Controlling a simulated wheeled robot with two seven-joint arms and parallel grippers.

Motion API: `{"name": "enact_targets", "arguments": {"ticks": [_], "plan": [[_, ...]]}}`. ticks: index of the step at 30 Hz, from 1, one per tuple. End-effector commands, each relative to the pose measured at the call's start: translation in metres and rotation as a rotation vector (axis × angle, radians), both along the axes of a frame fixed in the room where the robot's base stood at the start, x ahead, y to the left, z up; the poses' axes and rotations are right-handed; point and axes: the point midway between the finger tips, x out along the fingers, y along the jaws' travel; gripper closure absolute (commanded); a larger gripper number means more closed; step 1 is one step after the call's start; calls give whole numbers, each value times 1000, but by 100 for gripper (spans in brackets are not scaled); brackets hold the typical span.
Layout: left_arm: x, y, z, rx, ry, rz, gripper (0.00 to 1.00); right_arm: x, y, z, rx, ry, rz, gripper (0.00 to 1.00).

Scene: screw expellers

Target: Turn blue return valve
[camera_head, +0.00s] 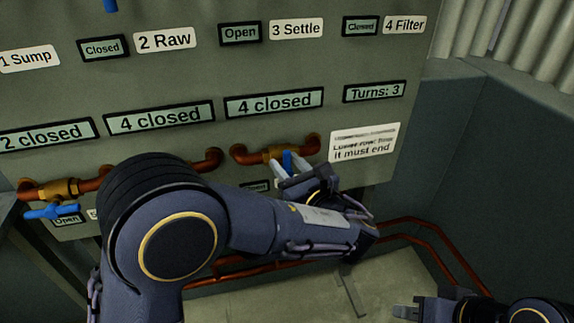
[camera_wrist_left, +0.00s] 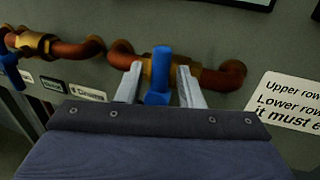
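The blue valve handle (camera_head: 287,161) sits on a brass valve body in a copper pipe, low on the panel's right part. In the left wrist view the blue handle (camera_wrist_left: 160,75) points toward the camera, between the two fingers of my left gripper (camera_wrist_left: 158,88). A gap shows on each side of the handle, so the fingers are open around it. In the head view my left gripper (camera_head: 290,172) is at this valve, and my forearm hides the panel below. My right gripper (camera_head: 408,312) is at the bottom right edge, mostly cut off, away from the panel.
Another blue-handled valve (camera_head: 52,211) is at the lower left, its handle lying sideways. Signs above include "4 closed" (camera_head: 274,103) and "Turns: 3" (camera_head: 375,92). A notice plate (camera_head: 364,143) is right of the valve. Copper pipes (camera_head: 420,228) run along the lower right wall.

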Motion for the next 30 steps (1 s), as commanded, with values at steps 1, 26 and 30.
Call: {"name": "enact_targets", "arguments": {"ticks": [1, 26, 30], "plan": [[3, 2, 0, -1, 0, 1, 66, 0, 0, 0, 0, 0, 0, 76], [4, 3, 0, -17, -4, 1, 100, 0, 0, -2, 0, 0, 0, 76], [4, 4, -1, -63, -15, 0, 100, 0, 0, -4, 0, 0, 0, 76]]}}
